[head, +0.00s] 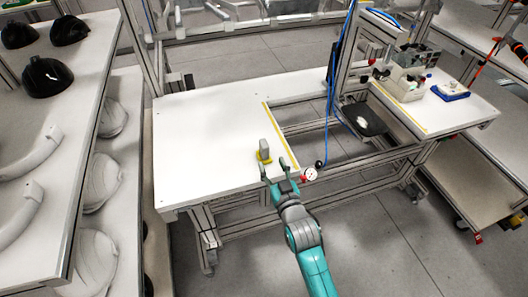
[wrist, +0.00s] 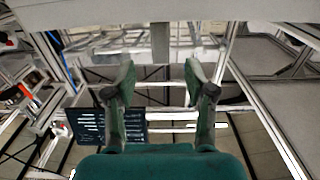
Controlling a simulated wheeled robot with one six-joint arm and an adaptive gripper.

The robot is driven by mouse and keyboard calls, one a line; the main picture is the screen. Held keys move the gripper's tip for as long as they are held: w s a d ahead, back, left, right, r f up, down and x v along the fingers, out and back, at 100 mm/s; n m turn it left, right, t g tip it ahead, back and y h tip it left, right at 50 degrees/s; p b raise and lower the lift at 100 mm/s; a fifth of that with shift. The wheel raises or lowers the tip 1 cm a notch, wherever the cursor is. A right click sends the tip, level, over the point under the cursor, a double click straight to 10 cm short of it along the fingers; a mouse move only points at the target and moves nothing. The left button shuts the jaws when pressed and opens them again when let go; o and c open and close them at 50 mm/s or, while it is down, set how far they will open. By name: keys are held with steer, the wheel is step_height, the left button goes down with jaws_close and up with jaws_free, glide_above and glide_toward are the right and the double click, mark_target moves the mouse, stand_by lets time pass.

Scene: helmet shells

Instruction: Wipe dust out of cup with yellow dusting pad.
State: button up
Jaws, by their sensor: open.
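The yellow dusting pad (head: 264,157) lies on the white table near its front edge, with a grey upright block (head: 264,145) on it like a handle. My gripper (head: 274,166) is open at the table's front edge, with its two fingers apart just in front of the pad. In the head view the left fingertip looks close to the pad; I cannot tell if they touch. In the wrist view my gripper (wrist: 158,74) shows both fingers spread with nothing held between them. I cannot make out the pad there. I cannot identify a cup in either view.
The white table (head: 205,130) is mostly bare, with a yellow strip (head: 281,135) along its right side. An open metal frame and a blue cable (head: 331,110) stand to the right. Shelves at left hold black shells (head: 47,77) and white curved pieces (head: 30,150).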

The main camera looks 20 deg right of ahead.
mark_target(266, 152)
steer(key=shift+w+r, duration=0.1)
steer(key=shift+w, duration=4.15)
steer(key=shift+c, duration=0.2)
jaws_close()
